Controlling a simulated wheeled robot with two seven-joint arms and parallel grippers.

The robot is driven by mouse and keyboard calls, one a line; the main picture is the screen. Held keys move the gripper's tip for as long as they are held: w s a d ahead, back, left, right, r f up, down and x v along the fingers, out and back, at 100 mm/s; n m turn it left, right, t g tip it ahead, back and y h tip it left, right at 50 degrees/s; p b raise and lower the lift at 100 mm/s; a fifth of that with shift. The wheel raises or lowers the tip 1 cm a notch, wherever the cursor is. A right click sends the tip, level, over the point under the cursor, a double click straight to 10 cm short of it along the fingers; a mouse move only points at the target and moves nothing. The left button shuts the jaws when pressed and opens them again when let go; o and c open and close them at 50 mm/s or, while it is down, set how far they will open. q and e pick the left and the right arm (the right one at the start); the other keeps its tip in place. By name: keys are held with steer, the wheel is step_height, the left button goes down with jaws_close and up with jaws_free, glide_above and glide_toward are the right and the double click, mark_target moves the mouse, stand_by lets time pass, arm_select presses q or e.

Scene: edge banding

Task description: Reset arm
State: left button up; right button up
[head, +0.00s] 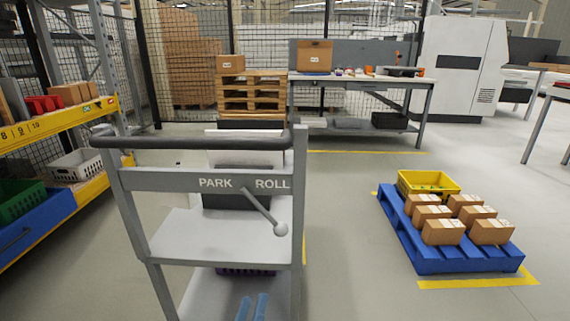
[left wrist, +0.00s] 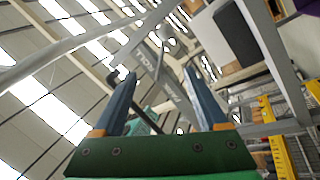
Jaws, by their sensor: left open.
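My left gripper (head: 252,307) shows as two blue fingers at the bottom of the head view, low in front of the grey cart. In the left wrist view my left gripper (left wrist: 160,78) has its two blue fingers spread apart with nothing between them. The view between them is tilted and looks up at grey bars with lettering, a part of the cart frame (left wrist: 150,58). My right gripper is in neither view.
A grey cart (head: 160,180) with a dark handle and PARK/ROLL lever (head: 262,210) stands close ahead. A blue pallet (head: 430,262) with cartons and a yellow crate (head: 402,185) lies right. A yellow-edged shelf (head: 60,122) stands left. Floor between cart and pallet is clear.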

arm_select(q)
step_height(320, 180, down, 12)
steer(key=m+g, duration=0.3)
steer(key=g, duration=0.1)
steer(key=s+a+f+m+g+y, duration=0.1)
steer(key=s+a+f+m+g, duration=0.2)
steer(key=s+f, duration=0.4)
steer(key=s+a+f+g+y, duration=0.25)
steer(key=s+f+g, duration=0.2)
steer(key=f, duration=0.55)
steer(key=s+a+f+m+g, duration=0.2)
steer(key=s+a+f+g, duration=0.2)
steer(key=s+f, duration=0.3)
steer(key=s+a+f+m+g+y, duration=0.1)
steer(key=s+a+f+g, duration=0.15)
steer(key=s, duration=0.35)
steer(key=s+a+f+m+g+y, duration=0.1)
steer(key=s+a+f+g, duration=0.15)
steer(key=s, duration=0.35)
step_height(320, 180, up, 23)
steer(key=s+d+p, duration=0.2)
steer(key=p, duration=2.2)
steer(key=shift+s+d+r, duration=0.15)
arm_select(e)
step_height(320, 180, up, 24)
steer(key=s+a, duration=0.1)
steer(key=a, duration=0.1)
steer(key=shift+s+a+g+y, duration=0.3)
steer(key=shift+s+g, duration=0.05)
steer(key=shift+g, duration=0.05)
